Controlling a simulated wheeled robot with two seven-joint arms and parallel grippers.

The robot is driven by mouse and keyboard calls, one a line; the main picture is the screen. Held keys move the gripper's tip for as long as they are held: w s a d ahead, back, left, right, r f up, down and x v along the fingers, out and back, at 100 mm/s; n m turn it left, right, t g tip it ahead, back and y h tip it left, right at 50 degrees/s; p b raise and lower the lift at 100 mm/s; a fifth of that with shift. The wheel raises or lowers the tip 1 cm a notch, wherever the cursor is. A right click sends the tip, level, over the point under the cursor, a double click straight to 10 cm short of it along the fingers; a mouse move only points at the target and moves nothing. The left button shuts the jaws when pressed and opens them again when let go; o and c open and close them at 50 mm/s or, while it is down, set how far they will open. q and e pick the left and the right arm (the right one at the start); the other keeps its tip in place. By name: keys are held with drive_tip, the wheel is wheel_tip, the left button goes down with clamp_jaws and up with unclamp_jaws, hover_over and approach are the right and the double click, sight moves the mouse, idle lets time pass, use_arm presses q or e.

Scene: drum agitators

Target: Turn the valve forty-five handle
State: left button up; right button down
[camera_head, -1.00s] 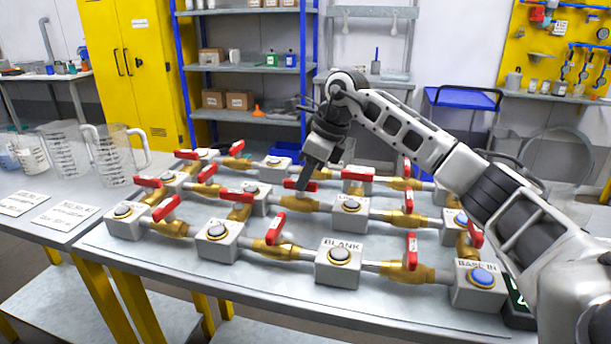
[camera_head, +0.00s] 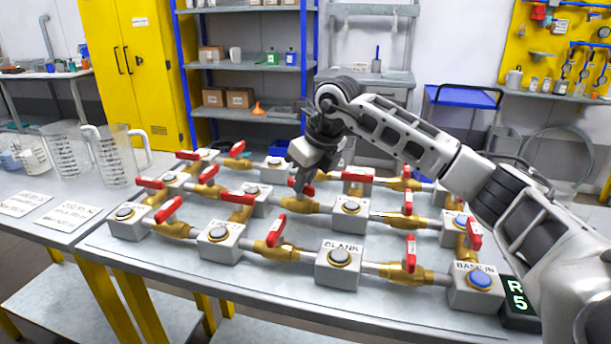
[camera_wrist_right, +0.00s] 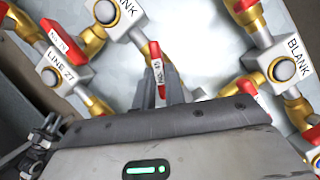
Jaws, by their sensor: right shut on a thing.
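The red lever handle (camera_wrist_right: 157,65) of a brass valve sits between the fingers of my right gripper (camera_wrist_right: 165,88) in the wrist view. It carries a small white label that is hard to read. In the head view my right gripper (camera_head: 302,183) reaches down from the back onto this handle (camera_head: 308,190), above the brass valve body (camera_head: 300,205) in the middle row. My right gripper is shut on the handle, and the fingers partly hide it. My left gripper is not in view.
Several other red-handled valves and white button blocks surround it, including the BLANK block (camera_head: 338,265) and BASE IN block (camera_head: 475,285). Clear jugs (camera_head: 113,155) stand on the left table. The table's front strip (camera_head: 220,285) is clear.

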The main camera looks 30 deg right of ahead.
drive_tip(key=m, duration=0.2)
drive_tip(key=m+h, duration=0.1)
drive_tip(key=m, duration=0.1)
drive_tip(key=m+h, duration=0.1)
drive_tip(key=m, duration=0.1)
drive_tip(key=shift+a, duration=0.35)
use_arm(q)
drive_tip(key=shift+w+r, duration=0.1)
use_arm(e)
drive_tip(key=m+h, duration=0.1)
drive_tip(key=m, duration=0.2)
drive_tip(key=m+g+h, duration=0.1)
drive_tip(key=m, duration=0.2)
drive_tip(key=shift+w+a, duration=0.2)
drive_tip(key=shift+m+h, duration=0.3)
drive_tip(key=shift+m, duration=0.1)
drive_tip(key=c, duration=1.5)
unclamp_jaws()
drive_tip(key=shift+o, duration=0.2)
use_arm(q)
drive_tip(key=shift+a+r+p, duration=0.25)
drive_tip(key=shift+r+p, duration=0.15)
drive_tip(key=shift+p, duration=0.8)
use_arm(e)
drive_tip(key=v, duration=1.6)
drive_tip(key=shift+w, duration=0.15)
